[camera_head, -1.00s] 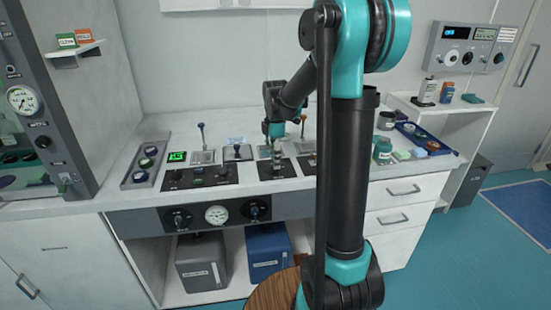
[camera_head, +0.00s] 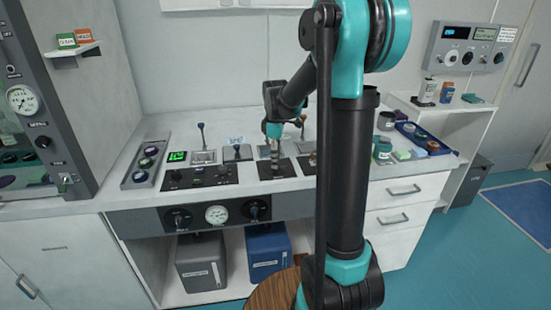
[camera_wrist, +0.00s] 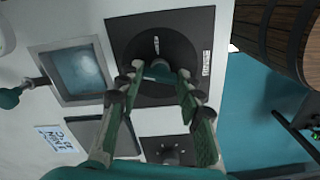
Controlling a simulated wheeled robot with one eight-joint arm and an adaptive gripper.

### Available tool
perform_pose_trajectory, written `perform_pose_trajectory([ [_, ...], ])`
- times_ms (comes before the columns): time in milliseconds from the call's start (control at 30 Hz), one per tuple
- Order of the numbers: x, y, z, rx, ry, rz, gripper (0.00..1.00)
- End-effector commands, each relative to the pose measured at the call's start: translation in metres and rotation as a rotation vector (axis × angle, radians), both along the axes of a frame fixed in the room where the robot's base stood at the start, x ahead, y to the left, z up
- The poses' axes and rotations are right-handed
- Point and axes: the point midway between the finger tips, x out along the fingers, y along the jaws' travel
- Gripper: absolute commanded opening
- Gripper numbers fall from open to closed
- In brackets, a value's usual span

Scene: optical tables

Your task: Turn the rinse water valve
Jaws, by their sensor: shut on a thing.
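A dark square panel (camera_wrist: 193,27) with a round base and a small label, too small to read, fills the upper middle of the wrist view. A teal-grey valve handle (camera_wrist: 158,71) stands out from it. I take this to be the rinse water valve, though no label confirms it. My gripper (camera_wrist: 159,80) is shut on the handle, a finger on each side. In the head view my gripper (camera_head: 275,162) points down over the black panel (camera_head: 290,171) on the counter and hides most of the handle.
A blue-grey square plate (camera_wrist: 83,72) with a lever beside it and a smaller dark panel (camera_wrist: 172,150) lie close by. In the head view, a control panel with knobs (camera_head: 197,180) is at left and a blue tray (camera_head: 440,150) with containers at right.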

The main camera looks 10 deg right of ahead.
Motion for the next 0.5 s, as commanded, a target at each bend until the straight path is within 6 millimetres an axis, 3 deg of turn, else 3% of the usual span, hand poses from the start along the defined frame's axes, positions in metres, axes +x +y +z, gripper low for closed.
perform_pose_trajectory([
  [500,0.0003,0.0000,0.0002,0.000,0.000,-0.491,0.07],
])
